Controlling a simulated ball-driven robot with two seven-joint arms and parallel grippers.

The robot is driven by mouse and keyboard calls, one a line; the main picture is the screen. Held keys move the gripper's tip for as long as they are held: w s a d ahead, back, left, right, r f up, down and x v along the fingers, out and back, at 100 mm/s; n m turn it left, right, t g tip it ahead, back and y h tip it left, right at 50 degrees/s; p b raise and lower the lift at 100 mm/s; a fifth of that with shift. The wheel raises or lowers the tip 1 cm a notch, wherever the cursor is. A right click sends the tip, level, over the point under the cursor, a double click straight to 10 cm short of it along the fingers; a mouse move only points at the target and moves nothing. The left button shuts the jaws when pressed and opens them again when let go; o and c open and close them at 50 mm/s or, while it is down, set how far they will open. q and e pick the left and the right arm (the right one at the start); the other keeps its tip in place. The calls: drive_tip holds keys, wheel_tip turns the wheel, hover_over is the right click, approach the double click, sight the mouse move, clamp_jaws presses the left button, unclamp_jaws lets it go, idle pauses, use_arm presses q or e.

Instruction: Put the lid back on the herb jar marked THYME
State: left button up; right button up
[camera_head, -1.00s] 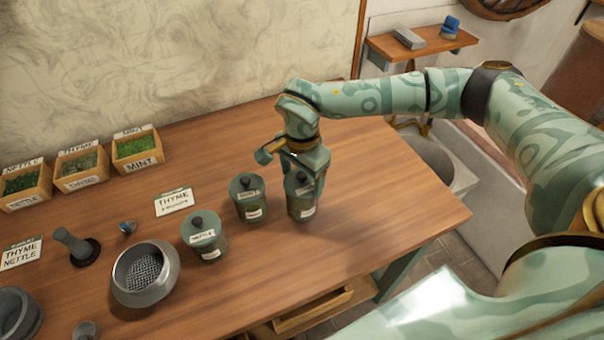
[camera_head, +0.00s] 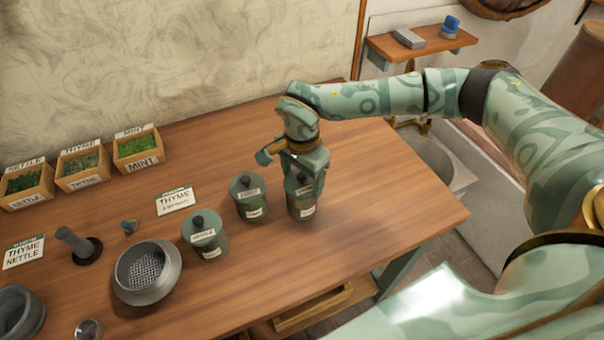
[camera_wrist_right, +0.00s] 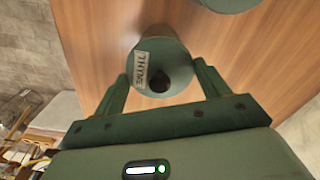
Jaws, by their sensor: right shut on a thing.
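The THYME jar (camera_head: 302,208) is a dark green jar standing upright near the right end of the wooden table. Its green lid (camera_wrist_right: 166,90) has a dark round knob and a THYME label, and shows in the right wrist view at the jar's top. My right gripper (camera_head: 303,182) reaches down over the jar from above. In the right wrist view my right gripper (camera_wrist_right: 161,72) has one finger on each side of the lid and is shut on it. I cannot tell whether the lid is fully seated. My left gripper is out of view.
A lidded jar (camera_head: 249,198) stands close to the left of the THYME jar. The NETTLE jar (camera_head: 205,237) is further left. A metal sieve bowl (camera_head: 122,286), a card (camera_head: 175,201) and herb boxes lie beyond. The table's right side is clear.

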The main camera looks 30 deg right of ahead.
idle(0.3)
drive_tip(key=o, duration=1)
drive_tip(key=shift+o, duration=0.2)
drive_tip(key=shift+r, duration=0.1)
wheel_tip(320, 180, up, 7)
drive_tip(key=p, duration=0.6)
clamp_jaws()
idle(0.5)
drive_tip(key=shift+f, duration=0.3)
drive_tip(key=shift+f+b, duration=1.15)
drive_tip(key=shift+f, duration=0.85)
